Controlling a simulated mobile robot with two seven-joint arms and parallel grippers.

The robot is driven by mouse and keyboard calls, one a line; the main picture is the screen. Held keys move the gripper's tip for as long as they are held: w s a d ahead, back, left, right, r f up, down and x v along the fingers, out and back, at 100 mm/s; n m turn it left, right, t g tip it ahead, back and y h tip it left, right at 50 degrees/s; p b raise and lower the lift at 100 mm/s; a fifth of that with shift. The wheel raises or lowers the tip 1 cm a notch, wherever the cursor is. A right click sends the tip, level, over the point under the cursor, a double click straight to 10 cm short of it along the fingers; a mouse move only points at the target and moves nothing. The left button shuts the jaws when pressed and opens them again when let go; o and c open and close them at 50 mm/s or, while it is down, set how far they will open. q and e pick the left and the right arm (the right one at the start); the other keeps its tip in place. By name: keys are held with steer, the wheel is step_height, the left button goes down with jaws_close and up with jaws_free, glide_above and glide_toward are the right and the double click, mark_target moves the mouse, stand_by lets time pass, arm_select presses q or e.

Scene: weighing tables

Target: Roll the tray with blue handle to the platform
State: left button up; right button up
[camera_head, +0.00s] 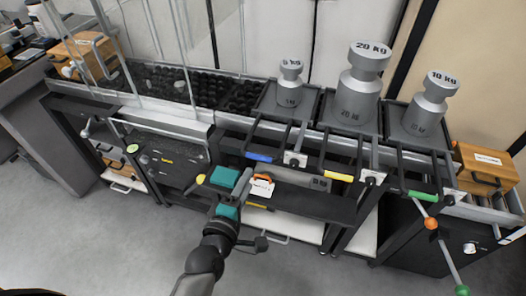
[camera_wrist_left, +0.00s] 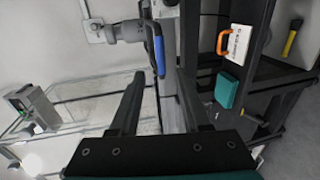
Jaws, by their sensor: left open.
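The tray with the blue handle (camera_head: 259,157) stands at the left of a row of trays. A grey metal weight (camera_head: 290,85) stands on it. The blue handle also shows upright in the left wrist view (camera_wrist_left: 159,48). My left gripper (camera_head: 243,178) is open and empty, just below and in front of the blue handle. In the left wrist view its two fingers (camera_wrist_left: 154,76) are apart, with the handle just beyond their tips, not between them. To the left, black rollers (camera_head: 180,84) lead into a glass-sided frame with a silver front edge (camera_head: 165,121). My right gripper is not in view.
A 20 KG weight (camera_head: 358,88) and a 10 KG weight (camera_head: 426,104) stand on trays with yellow (camera_head: 338,176) and green (camera_head: 422,196) handles. Below, a shelf holds a teal box (camera_head: 223,177) and an orange-handled white item (camera_head: 262,187). Grey floor (camera_head: 110,245) lies in front.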

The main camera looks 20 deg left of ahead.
mark_target(259, 159)
arm_select(q)
steer(key=b+x, duration=0.4)
steer(key=x, duration=0.8)
steer(key=shift+w, duration=0.15)
steer(key=shift+b+x, duration=0.35)
steer(key=shift+x, duration=0.55)
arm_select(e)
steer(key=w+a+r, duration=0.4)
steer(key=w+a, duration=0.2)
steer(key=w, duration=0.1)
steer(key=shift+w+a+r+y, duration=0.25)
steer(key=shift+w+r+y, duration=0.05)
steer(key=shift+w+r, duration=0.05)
arm_select(q)
jaws_close()
